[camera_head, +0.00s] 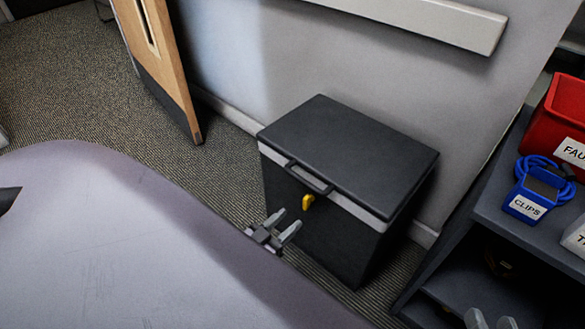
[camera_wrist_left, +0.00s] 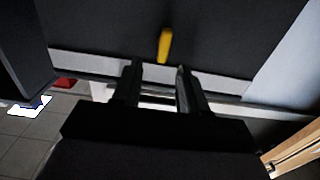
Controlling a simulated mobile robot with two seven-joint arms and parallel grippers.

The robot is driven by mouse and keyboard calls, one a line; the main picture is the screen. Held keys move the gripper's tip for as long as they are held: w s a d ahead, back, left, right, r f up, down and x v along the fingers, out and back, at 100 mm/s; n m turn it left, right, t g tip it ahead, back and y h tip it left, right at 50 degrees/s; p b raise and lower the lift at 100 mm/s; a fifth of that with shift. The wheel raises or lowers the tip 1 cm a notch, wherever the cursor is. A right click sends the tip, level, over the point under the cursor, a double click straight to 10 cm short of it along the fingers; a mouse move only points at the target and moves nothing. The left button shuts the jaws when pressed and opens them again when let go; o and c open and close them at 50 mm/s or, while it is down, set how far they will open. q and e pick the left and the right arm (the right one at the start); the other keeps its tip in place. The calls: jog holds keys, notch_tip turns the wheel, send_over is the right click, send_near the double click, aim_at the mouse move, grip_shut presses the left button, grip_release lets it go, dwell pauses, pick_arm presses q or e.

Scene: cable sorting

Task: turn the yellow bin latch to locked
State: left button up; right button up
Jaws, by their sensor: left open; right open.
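The yellow latch (camera_head: 308,202) is on the upper front face of the dark bin (camera_head: 345,240), below its handle. It looks roughly upright. My left gripper (camera_head: 287,220) is open and empty, in front of the bin and a little left of the latch. In the left wrist view, the latch (camera_wrist_left: 165,45) shows beyond the open fingertips (camera_wrist_left: 159,66), near the line between them, and no contact is visible. My right gripper (camera_head: 490,319) is open at the bottom right edge, far from the bin, mostly cut off.
The bin's black lid (camera_head: 348,150) is down, with a dark handle (camera_head: 308,178) sticking out at its front. A dark shelf unit (camera_head: 495,205) stands at right, with a blue CLIPS box (camera_head: 526,206) and red bin (camera_head: 566,112). A wooden door (camera_head: 165,62) is behind. Carpet is clear left of the bin.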

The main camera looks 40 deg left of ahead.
aim_at(304, 204)
pick_arm(q)
jog(key=w+b, duration=0.2)
jog(key=w, duration=0.4)
jog(key=shift+w+b, duration=0.35)
jog(key=shift+b, duration=0.05)
jog(key=shift+w, duration=0.25)
grip_shut()
pick_arm(e)
jog(key=shift+s+d+r+n+t, duration=0.15)
jog(key=shift+s+d+n+t, duration=0.15)
jog(key=shift+d+n+t, duration=0.25)
